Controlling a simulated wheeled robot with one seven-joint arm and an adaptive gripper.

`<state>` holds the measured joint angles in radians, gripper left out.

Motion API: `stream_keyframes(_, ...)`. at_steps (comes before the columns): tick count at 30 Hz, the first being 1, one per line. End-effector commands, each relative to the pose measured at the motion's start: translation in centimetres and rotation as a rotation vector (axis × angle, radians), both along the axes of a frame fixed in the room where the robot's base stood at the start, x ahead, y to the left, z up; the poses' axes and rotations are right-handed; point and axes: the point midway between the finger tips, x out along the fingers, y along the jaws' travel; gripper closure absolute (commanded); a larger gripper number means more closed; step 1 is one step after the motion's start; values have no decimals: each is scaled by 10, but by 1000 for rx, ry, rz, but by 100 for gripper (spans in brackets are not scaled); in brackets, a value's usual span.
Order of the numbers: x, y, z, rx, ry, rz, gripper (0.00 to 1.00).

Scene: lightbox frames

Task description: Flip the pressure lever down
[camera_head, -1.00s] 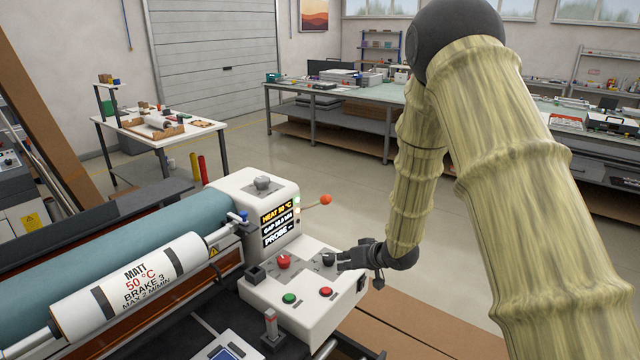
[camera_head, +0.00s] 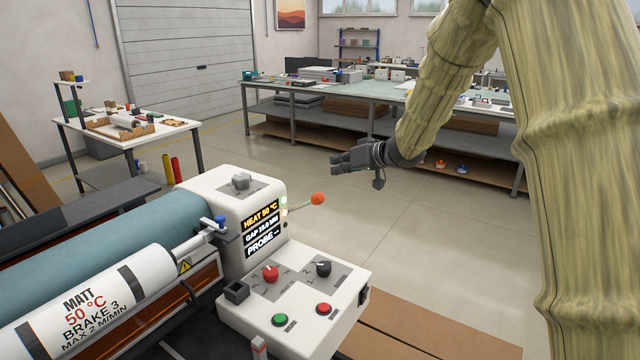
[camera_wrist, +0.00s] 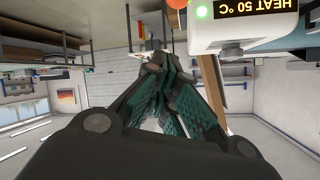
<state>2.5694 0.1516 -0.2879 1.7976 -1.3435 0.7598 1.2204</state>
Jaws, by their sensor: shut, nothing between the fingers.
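The pressure lever, a thin rod with an orange ball (camera_head: 317,199), sticks out to the right from the side of the laminator's white end housing (camera_head: 236,190), tilted slightly up. My gripper (camera_head: 336,163) is shut and empty, in the air above and a little right of the ball in the head view. In the wrist view my gripper's fingers (camera_wrist: 178,85) are closed together, and part of the orange ball (camera_wrist: 177,3) shows at the top edge beside the housing. The gripper and lever appear apart. The display (camera_head: 262,230) reads HEAT 50 °C, GAP and PROBE lines.
Below the lever, the control panel carries a red knob (camera_head: 270,273), a black knob (camera_head: 323,268), a green button (camera_head: 279,319) and a red button (camera_head: 323,309). The labelled MATT roll (camera_head: 95,310) lies left. Open floor lies beyond the lever.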

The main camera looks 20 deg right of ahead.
Motion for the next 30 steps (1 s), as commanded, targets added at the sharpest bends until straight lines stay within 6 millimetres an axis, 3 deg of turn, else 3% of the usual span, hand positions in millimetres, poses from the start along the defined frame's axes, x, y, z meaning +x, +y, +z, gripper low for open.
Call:
stream_keyframes(8, 12, 6, -8, -2, 2, -1, 100)
stream_keyframes(21, 57, 29, -33, 0, 2, -3, 100)
stream_keyframes(30, 77, 41, -46, 0, 2, -3, 100)
